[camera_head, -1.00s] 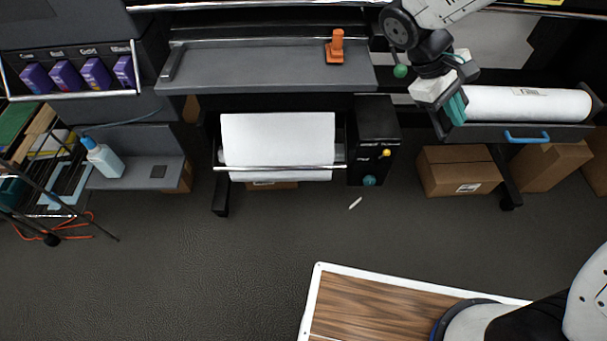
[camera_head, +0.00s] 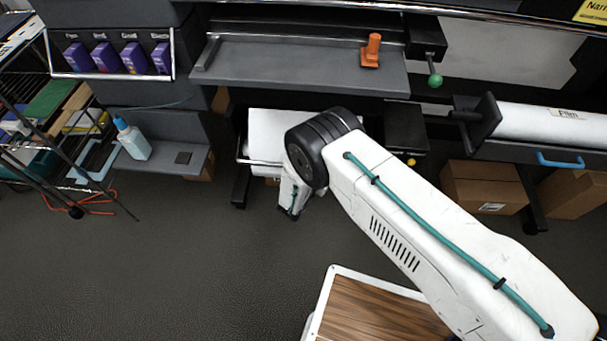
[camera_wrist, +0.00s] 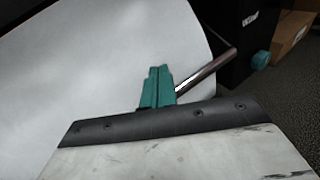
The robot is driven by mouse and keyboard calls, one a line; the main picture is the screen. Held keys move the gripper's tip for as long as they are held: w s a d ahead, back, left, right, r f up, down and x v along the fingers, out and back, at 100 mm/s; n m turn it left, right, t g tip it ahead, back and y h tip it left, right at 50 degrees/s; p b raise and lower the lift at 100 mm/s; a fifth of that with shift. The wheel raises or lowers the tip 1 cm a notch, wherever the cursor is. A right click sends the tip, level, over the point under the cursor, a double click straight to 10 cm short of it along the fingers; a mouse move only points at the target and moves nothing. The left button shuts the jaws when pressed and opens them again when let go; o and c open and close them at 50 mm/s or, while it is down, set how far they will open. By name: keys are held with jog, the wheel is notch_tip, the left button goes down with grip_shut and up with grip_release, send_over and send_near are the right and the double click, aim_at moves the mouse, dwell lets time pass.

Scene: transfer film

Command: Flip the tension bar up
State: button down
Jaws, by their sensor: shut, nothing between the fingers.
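The tension bar is a thin metal rod across the front of the white sheet roll on the low stand. In the head view its left part (camera_head: 259,162) shows, and my arm covers the rest. In the wrist view the bar (camera_wrist: 208,68) runs slantwise from behind my teal fingers up to the right, in front of the white sheet (camera_wrist: 110,70). My gripper (camera_wrist: 158,76) is shut, its fingertips beside the bar and over the sheet. I cannot tell whether they touch the bar. The head view does not show the fingers; my arm hides them.
A film roll (camera_head: 548,123) lies at the right. A grey shelf (camera_head: 300,65) overhangs the stand. The floor in front is clear.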

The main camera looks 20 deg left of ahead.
jog(key=s+a+f+n+y, duration=0.3)
jog(key=s+f, duration=0.1)
jog(key=f, duration=0.2)
jog(key=s+a+f+n+y, duration=0.3)
jog(key=s+f+y, duration=0.1)
jog(key=f, duration=0.3)
jog(key=shift+n+y, duration=0.3)
jog(key=shift+n, duration=0.1)
jog(key=w+a+r, duration=0.2)
jog(key=w, duration=0.6)
jog(key=shift+w+r, duration=0.35)
jog(key=shift+w, duration=0.05)
jog(key=shift+s+a+r, duration=0.1)
jog(key=shift+a, duration=0.05)
